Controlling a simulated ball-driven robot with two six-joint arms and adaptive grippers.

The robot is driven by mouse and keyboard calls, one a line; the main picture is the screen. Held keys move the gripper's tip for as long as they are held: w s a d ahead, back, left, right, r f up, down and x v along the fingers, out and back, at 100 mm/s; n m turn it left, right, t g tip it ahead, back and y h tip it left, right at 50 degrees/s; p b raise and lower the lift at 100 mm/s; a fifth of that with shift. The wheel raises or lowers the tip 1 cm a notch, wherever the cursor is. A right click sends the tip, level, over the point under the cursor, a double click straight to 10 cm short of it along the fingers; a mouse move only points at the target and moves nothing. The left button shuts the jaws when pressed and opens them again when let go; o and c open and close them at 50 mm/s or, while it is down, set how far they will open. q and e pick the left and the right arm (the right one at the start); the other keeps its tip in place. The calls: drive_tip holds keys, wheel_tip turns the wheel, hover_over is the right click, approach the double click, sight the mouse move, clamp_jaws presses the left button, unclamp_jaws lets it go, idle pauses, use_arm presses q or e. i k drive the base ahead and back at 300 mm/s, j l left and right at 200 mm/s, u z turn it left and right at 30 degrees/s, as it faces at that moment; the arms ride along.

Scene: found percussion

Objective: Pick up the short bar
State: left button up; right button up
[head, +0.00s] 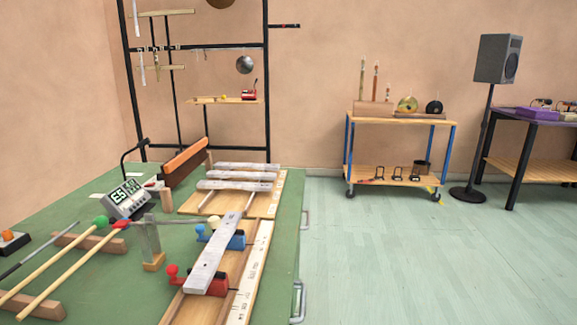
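Three grey metal bars lie crosswise on a wooden board at the back of the green table: a far bar (246,166), a middle bar (240,175) and a near bar (235,185). They look close in length, and I cannot tell which is the short bar. Another grey bar (212,257) lies lengthwise nearer the front, across a blue clamp (236,241) and a red clamp (214,286). Neither of my grippers shows in the head view.
The green table (105,262) holds mallets (68,274) on wooden rests, a digital meter (127,199), an upright grey piece (147,240) on a wooden block and an orange-brown beam (185,163). A black rack (267,80) stands behind. Floor at right is clear up to the cart (400,121).

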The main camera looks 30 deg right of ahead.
sight(222, 165)
drive_tip(key=z, duration=1.4)
drive_tip(key=i+l+z, duration=0.15)
drive_tip(key=l, duration=0.2)
drive_tip(key=i+l+z, duration=0.15)
drive_tip(key=l, duration=0.25)
drive_tip(key=i+l+z, duration=0.2)
drive_tip(key=l, duration=0.15)
drive_tip(key=i+l+u, duration=0.15)
drive_tip(key=i+u, duration=0.15)
drive_tip(key=i, duration=0.2)
drive_tip(key=i+l+u, duration=0.3)
drive_tip(key=i, duration=0.2)
drive_tip(key=i+j+u, duration=0.1)
drive_tip(key=i+u, duration=0.25)
drive_tip(key=u, duration=0.15)
drive_tip(key=i+u, duration=0.3)
drive_tip(key=u, duration=0.15)
drive_tip(key=i+l+u, duration=0.2)
drive_tip(key=i+u, duration=0.15)
drive_tip(key=u, duration=0.15)
